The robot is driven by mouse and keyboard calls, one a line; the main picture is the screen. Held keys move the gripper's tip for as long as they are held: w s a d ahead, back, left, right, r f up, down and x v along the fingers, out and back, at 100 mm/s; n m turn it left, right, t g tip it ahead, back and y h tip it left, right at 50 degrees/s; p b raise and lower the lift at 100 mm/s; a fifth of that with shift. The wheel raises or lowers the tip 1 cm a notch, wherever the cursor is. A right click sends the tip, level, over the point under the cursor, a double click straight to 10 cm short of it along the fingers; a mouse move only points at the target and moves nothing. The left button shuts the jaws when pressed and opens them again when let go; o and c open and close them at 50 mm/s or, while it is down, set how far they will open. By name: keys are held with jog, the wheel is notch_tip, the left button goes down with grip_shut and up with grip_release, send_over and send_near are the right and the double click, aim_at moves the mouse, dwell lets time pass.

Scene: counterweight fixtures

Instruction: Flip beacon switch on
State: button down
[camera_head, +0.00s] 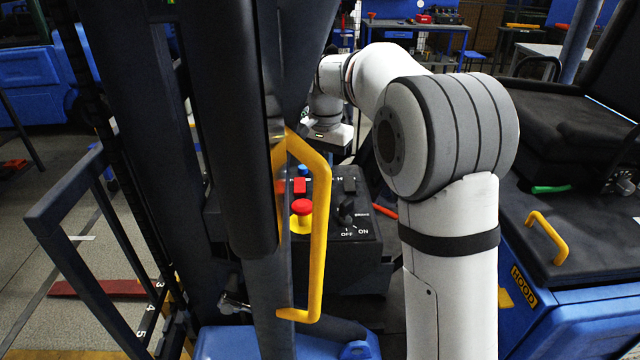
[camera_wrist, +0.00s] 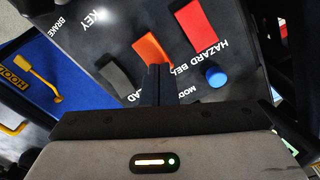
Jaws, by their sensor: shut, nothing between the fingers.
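The black control panel (camera_wrist: 100,45) fills much of the wrist view. An orange rocker switch (camera_wrist: 152,53) sits on it beside a partly readable label starting "BE". A red rocker switch (camera_wrist: 196,22) is to its right, near the word "HAZARD". My gripper (camera_wrist: 159,68) is shut and empty. Its fingertips overlap the lower edge of the orange switch in the picture; I cannot tell whether they touch it. In the head view the panel (camera_head: 335,258) is partly hidden behind a dark post and yellow handle, and my fingertips cannot be made out.
A blue button (camera_wrist: 215,76) and a grey rocker (camera_wrist: 115,76) flank the two switches. In the head view a red mushroom button (camera_head: 302,207) and a black knob (camera_head: 346,209) stand on the panel. The yellow handle (camera_head: 320,230) and dark post (camera_head: 225,120) rise in front.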

jog(key=shift+f+b, duration=0.3)
jog(key=shift+f, duration=0.25)
jog(key=shift+r, duration=0.1)
notch_tip(320, 180, up, 7)
jog(key=p, duration=0.6)
dwell(0.3)
